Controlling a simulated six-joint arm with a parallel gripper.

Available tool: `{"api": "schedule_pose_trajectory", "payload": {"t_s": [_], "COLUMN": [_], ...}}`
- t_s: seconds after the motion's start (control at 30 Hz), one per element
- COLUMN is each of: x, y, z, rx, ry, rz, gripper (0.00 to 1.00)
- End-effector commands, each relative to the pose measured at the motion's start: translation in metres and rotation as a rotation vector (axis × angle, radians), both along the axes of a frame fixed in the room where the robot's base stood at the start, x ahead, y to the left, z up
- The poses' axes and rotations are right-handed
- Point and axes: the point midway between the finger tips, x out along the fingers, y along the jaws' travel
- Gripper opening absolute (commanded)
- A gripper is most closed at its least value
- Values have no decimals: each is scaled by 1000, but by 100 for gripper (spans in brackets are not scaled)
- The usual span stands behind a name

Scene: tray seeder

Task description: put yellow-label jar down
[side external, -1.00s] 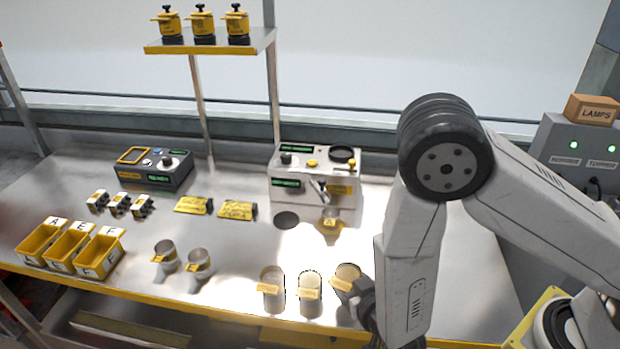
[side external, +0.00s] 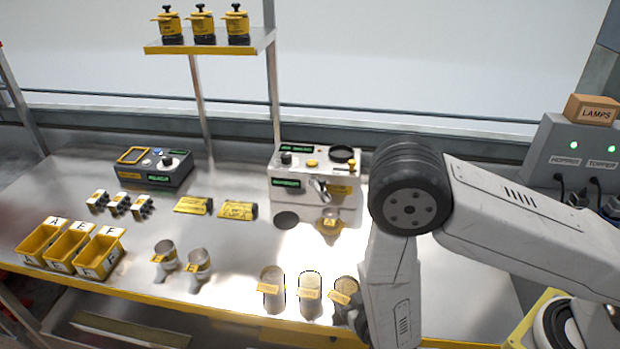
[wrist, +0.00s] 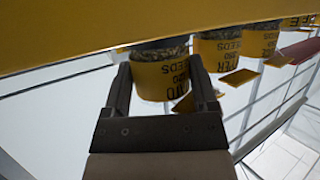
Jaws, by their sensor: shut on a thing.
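The yellow-label jar (side external: 346,287) is at the right end of a row of three clear jars near the bench's front edge, and looks nearly upright. My gripper (side external: 357,318) is at its right side, partly hidden by my arm. In the wrist view, the two fingers of my gripper (wrist: 160,85) straddle the jar (wrist: 158,78), whose yellow label has dark lettering. The gripper is shut on it. Whether the jar's base touches the bench is hidden.
Two similar jars (side external: 271,280) (side external: 310,283) stand close on the left. The yellow front edge (side external: 200,301) of the bench runs just in front. A white machine (side external: 315,180) stands behind. Yellow bins (side external: 100,262) are far left.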

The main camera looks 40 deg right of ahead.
Motion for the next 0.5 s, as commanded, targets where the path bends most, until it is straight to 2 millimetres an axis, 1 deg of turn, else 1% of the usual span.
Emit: {"api": "schedule_pose_trajectory", "payload": {"t_s": [0.37, 0.4, 0.43, 0.47, 0.5], "x": [0, 0, 0, 0, 0], "y": [0, 0, 0, 0, 0], "z": [-3, -3, -3, -2, -2], "rx": [1, 1, 1, 1, 1], "ry": [-1, -1, 0, 0, 0], "rz": [0, 0, 0, 0, 0], "gripper": [9, 84, 94, 100, 100]}}
